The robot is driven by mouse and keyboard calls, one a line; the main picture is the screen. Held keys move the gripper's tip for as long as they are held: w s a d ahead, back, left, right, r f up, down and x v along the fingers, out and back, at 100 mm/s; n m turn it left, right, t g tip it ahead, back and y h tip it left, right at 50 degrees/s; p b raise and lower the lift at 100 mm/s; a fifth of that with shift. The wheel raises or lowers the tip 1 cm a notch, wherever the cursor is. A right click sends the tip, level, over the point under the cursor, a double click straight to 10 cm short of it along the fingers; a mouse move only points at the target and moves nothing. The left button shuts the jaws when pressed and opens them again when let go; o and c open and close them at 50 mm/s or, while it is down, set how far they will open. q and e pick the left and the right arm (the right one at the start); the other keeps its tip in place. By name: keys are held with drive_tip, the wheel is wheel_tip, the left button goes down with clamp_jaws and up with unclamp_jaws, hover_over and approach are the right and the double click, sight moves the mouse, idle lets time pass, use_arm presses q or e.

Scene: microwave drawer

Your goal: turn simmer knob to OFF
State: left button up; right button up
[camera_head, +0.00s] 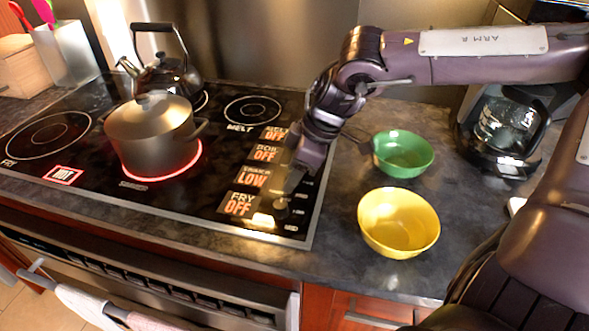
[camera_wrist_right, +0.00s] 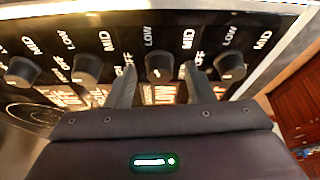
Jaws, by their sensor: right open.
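The simmer knob (camera_wrist_right: 160,67) is a dark round knob with a pale mark, third from the left in the row in the right wrist view. In the head view, the lit simmer display (camera_head: 253,177) reads LOW, and the knob itself is hidden behind my right gripper. My right gripper (camera_head: 292,188) reaches down over the row of knobs at the cooktop's right side. In the wrist view, its open fingers (camera_wrist_right: 160,80) are on either side of the simmer knob; I cannot tell whether they touch it. My left gripper is not in view.
The fry knob (camera_wrist_right: 230,66) is close beside the right finger, with another knob (camera_wrist_right: 88,68) on the other side. Green (camera_head: 403,152) and yellow (camera_head: 398,222) bowls are right of the cooktop.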

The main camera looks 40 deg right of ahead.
drive_tip(key=shift+c, duration=0.5)
drive_tip(key=c, duration=0.9)
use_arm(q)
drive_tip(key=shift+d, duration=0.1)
